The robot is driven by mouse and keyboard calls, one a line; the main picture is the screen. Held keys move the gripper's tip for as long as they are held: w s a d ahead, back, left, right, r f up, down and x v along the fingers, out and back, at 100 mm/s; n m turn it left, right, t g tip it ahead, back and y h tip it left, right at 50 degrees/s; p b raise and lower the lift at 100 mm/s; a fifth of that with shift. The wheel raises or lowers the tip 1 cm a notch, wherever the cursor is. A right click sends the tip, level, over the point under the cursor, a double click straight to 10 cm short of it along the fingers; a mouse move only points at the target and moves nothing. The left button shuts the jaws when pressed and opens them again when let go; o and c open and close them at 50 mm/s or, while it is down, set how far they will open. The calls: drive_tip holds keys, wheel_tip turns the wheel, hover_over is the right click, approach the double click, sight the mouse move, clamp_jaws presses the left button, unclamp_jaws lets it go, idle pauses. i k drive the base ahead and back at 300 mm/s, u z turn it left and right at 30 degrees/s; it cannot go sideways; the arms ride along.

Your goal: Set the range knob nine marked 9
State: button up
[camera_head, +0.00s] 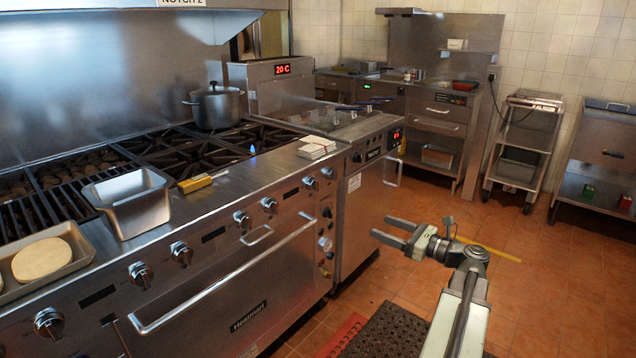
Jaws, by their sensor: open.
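The steel range (270,275) fills the left side, with a row of knobs along its front panel. Knobs show at the near left (48,323), left (141,274), left of the middle (181,253), middle (243,219), right of it (269,205) and at the right end (310,183). Another knob (328,172) is beside that one. The numbers are too small to read, so I cannot tell which is knob nine. My gripper (379,228) is open and empty, in front of the range's right end, apart from all knobs.
A sign (183,2) at the top reads "NOTCH 2". An oven handle (225,278) juts out below the knobs. A steel pan (135,203), a yellow-handled tool (196,183) and a pot (215,106) are on the range. A fryer (365,195) adjoins it. Tiled floor lies open at right.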

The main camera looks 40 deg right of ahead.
sight(312, 183)
drive_tip(key=i, duration=0.85)
